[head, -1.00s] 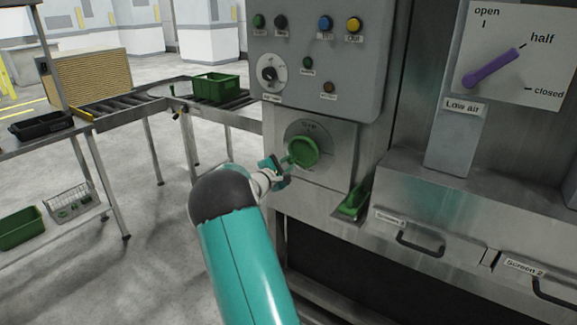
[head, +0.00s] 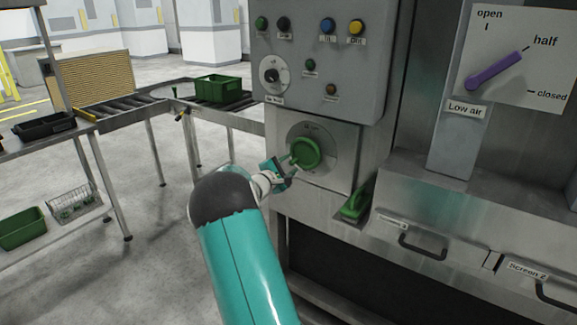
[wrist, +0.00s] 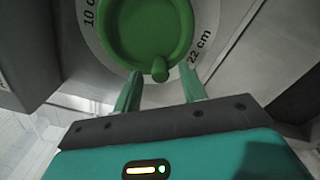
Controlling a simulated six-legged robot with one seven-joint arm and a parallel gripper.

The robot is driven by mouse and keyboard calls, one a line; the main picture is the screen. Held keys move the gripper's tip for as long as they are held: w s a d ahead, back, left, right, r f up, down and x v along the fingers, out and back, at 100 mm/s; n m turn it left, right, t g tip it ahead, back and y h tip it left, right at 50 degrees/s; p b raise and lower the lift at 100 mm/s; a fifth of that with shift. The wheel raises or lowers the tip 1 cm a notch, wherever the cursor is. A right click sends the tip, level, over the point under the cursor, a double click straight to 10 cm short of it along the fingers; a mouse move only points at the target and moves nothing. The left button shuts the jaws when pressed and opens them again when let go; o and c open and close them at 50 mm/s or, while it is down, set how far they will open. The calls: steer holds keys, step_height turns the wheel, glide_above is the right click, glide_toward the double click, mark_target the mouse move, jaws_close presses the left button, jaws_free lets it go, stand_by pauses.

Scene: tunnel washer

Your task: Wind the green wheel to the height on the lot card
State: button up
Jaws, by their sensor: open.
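The green wheel (head: 306,153) is mounted on a round grey dial plate on the machine's front, below the button panel. In the wrist view the wheel (wrist: 148,25) is a green dish with a small round knob (wrist: 160,70) near its lower rim. The plate around it carries the marks "10 c…" and "22 cm". My gripper (wrist: 161,84) is open, with its two green fingers on either side of the knob's line; I cannot tell whether they touch it. In the head view my gripper (head: 290,162) is at the wheel's lower left. I cannot make out a lot card.
A button panel (head: 315,60) is above the wheel. A purple lever (head: 495,70) points near "half". A roller conveyor with a green crate (head: 218,89) stands left.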

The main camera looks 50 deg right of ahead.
steer(key=s+a, duration=0.1)
steer(key=a, duration=1.2)
steer(key=shift+a, duration=0.2)
steer(key=shift+s, duration=0.15)
